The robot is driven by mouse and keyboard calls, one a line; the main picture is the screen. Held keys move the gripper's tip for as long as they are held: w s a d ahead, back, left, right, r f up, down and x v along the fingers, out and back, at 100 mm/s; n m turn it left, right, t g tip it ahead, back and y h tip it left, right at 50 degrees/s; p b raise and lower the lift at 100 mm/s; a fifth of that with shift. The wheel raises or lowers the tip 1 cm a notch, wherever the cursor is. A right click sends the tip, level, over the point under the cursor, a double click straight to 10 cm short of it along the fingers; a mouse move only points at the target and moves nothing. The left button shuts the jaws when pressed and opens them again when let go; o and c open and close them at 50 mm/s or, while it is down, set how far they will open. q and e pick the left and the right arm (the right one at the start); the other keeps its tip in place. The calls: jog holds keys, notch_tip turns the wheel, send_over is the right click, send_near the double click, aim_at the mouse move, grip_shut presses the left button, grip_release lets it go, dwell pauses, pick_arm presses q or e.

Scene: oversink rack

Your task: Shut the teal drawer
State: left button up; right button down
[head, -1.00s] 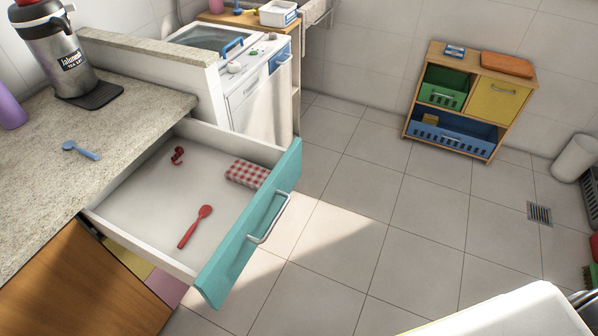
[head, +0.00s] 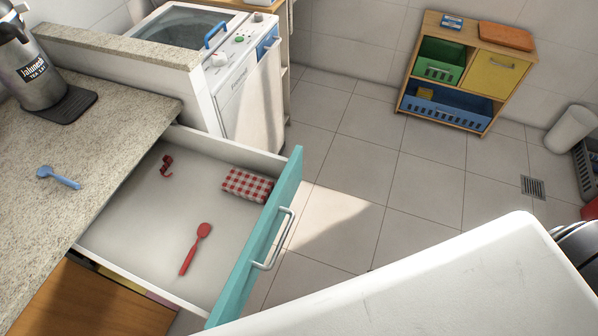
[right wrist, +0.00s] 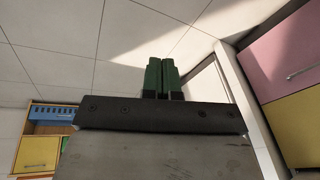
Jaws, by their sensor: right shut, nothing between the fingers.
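The teal drawer (head: 262,240) stands pulled out from under the stone counter in the head view, with a silver bar handle (head: 274,240) on its teal front. Inside lie a red spoon (head: 196,247), a red-and-white checked cloth (head: 247,185) and a small red item (head: 167,167). My right gripper (right wrist: 162,78) shows in the right wrist view as two green fingers pressed together, empty, with tiled floor beyond them. Its fingers are not seen in the head view, where a large white part of my arm covers the lower right and the drawer's near corner. My left gripper is not in view.
The counter (head: 110,120) carries a blue spoon (head: 58,177) and a flask (head: 30,70). A white washing machine (head: 240,90) stands behind the drawer. A wooden shelf (head: 470,60) with coloured bins stands at the back. Tiled floor right of the drawer is clear.

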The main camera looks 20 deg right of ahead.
jog(key=w+r+m+t+y+p, duration=0.1)
jog(key=w+r+m+p, duration=0.1)
jog(key=w+r, duration=0.6)
jog(key=w+r+m+t+y+p, duration=0.15)
jog(key=w+r, duration=0.35)
jog(key=r, duration=0.7)
jog(key=w+a+r+y+p, duration=0.2)
jog(key=r, duration=0.6)
jog(key=w+a+r+y+p, duration=0.1)
jog(key=a+r+y, duration=0.1)
jog(key=r, duration=0.6)
jog(key=p, duration=0.1)
send_near(293, 187)
jog(key=shift+m+t, duration=0.35)
jog(key=shift+m, duration=0.1)
jog(key=shift+s+x, duration=0.15)
jog(key=shift+x, duration=1.5)
jog(key=shift+s+x, duration=0.15)
jog(key=shift+x, duration=1.55)
jog(key=shift+f, duration=0.15)
jog(key=shift+a, duration=0.1)
